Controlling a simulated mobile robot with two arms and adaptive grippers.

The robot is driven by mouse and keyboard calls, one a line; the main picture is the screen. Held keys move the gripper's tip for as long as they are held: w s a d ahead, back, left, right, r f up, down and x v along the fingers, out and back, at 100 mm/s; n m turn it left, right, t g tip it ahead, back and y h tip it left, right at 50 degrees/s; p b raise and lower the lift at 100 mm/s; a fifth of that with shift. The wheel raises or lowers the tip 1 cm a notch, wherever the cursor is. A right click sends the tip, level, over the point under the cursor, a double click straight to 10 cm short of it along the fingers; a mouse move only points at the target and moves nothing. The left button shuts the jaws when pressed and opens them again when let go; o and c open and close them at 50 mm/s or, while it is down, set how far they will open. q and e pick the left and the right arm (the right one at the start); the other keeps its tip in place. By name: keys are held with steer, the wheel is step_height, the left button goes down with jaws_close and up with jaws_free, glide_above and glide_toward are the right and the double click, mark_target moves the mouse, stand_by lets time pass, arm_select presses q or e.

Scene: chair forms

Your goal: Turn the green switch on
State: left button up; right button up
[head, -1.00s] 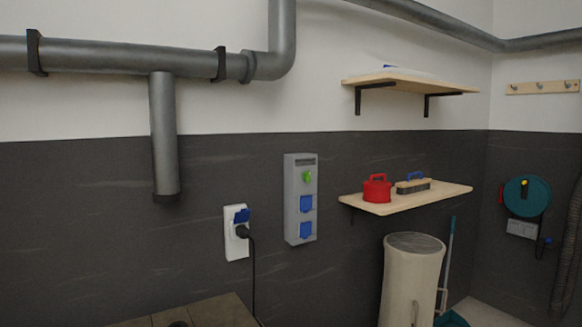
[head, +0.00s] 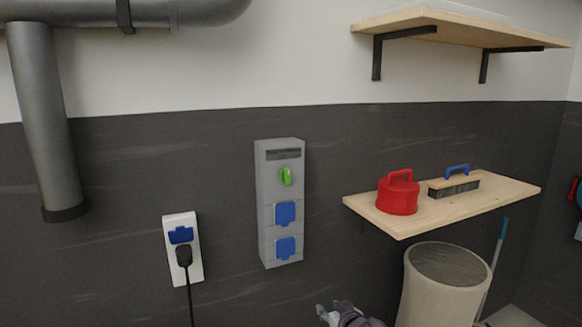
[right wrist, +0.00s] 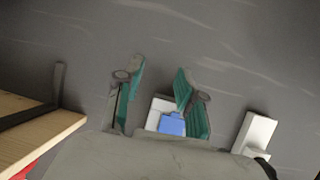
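The green switch (head: 286,177) is a small green knob near the top of a grey wall box (head: 265,205). Two blue socket covers sit below it on the box, the upper one (head: 285,213) and the lower one (head: 285,248). My right gripper (head: 328,312) shows at the bottom edge of the head view, below and right of the box. In the right wrist view my right gripper (right wrist: 160,92) has its teal fingers apart and nothing between them. Beyond them are part of the box and a blue cover (right wrist: 172,124); the green switch is not visible there. My left gripper is not in view.
A white outlet (head: 172,235) with a black plug (head: 184,257) is left of the box. A wooden shelf (head: 400,228) holding a red container (head: 398,195) and a brush (head: 453,187) juts out at right. A beige bin (head: 430,290) stands below it.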

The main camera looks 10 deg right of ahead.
step_height(320, 180, up, 20)
steer(key=w+a+t+y, duration=0.1)
steer(key=a+t, duration=0.2)
steer(key=n+t+y+p, duration=0.1)
steer(key=t+p, duration=0.1)
glide_toward(289, 171)
steer(key=w+p, duration=0.1)
steer(key=w, duration=0.1)
steer(key=w+p, duration=0.1)
steer(key=w, duration=0.1)
steer(key=w+a+p, duration=0.1)
steer(key=w, duration=0.2)
steer(key=shift+w+a+r+p, duration=0.15)
steer(key=shift+r+p, duration=0.1)
steer(key=shift+p, duration=0.15)
steer(key=shift+w+a+f, duration=0.1)
steer(key=shift+w, duration=0.7)
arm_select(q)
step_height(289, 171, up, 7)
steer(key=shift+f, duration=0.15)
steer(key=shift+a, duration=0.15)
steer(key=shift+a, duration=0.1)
arm_select(e)
jaws_close()
